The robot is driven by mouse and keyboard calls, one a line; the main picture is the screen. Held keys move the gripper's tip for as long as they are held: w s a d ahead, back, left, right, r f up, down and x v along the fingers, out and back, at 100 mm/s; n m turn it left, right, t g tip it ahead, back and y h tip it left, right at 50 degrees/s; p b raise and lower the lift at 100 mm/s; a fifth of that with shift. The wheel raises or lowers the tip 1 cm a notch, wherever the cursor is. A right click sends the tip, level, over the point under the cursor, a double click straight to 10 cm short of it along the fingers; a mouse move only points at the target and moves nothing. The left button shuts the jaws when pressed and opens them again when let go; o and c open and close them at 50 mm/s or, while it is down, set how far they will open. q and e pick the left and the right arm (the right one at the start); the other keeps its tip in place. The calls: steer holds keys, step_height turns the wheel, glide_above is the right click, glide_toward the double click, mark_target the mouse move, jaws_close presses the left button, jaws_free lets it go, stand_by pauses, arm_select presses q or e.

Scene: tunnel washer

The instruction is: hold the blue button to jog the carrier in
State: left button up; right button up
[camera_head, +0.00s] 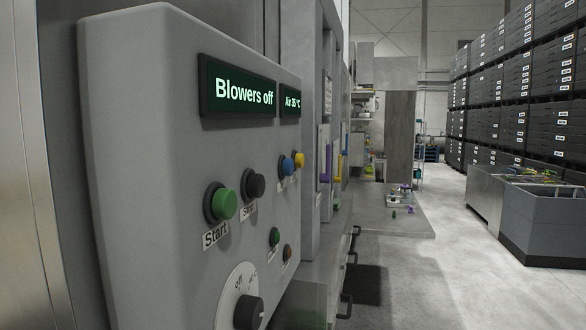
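The blue button (287,166) is on the right part of a grey control panel (140,130), seen at a steep angle. It sits just left of a yellow button (299,160), with small labels below that I cannot read. A green button (223,204) marked Start and a black button (256,185) marked Stop are to its left. One display (238,92) reads "Blowers off"; a smaller display (290,103) shows an air temperature. The carrier cannot be made out. Neither of my grippers shows in this view.
A black dial (248,312), a small green button (275,237) and a small orange-brown button (287,252) are lower on the panel. Handles (346,305) stick out beyond it. Grey bins (545,215) and stacked dark crates (510,90) stand at right. The floor (440,280) between is open.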

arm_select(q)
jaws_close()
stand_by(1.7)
